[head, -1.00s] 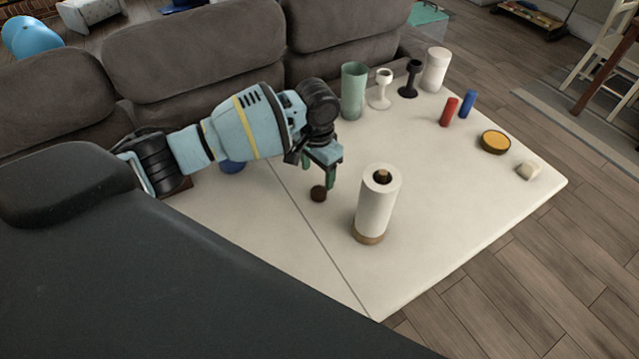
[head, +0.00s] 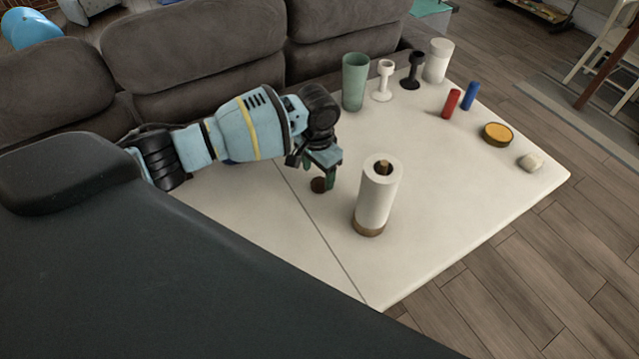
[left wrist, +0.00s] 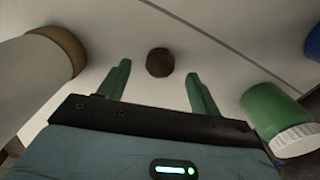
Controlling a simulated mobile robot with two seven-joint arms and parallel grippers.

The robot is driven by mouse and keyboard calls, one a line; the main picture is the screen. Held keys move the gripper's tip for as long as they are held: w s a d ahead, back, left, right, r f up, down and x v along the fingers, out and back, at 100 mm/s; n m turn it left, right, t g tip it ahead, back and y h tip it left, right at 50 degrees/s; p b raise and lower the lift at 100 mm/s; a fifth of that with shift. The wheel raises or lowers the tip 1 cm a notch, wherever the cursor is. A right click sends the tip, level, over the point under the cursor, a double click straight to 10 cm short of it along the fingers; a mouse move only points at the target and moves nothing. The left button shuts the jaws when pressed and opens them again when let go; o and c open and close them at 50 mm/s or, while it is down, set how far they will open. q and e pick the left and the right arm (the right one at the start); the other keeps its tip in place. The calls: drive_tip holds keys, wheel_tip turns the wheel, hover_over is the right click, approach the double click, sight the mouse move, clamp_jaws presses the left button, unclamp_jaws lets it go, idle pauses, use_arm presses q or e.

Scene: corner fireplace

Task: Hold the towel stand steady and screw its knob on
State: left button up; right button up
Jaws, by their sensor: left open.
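The towel stand (head: 368,229) stands upright on the table with a white paper roll (head: 374,200) around it; its top post shows in the roll's opening. The knob, a small dark brown ball (head: 318,185), lies on the table left of the stand. My left gripper (head: 319,180) points down at the knob, fingers open. In the left wrist view, the knob (left wrist: 159,62) shows between and just beyond the open green fingertips (left wrist: 158,70), apparently untouched. The stand's wooden base (left wrist: 62,45) and the roll are at left there. My right gripper is not in view.
On the white table (head: 455,195) stand a green cup (head: 355,82), white and black holders, a white cylinder (head: 437,60), red and blue cylinders and a yellow-topped tin (head: 497,134). A green jar with white lid (left wrist: 268,108) is beside my gripper. A grey sofa is behind.

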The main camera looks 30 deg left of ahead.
sight(318, 183)
use_arm(q)
wheel_tip(318, 183, down, 4)
drive_tip(key=shift+w+f, duration=0.1)
idle(0.4)
drive_tip(key=c, duration=1)
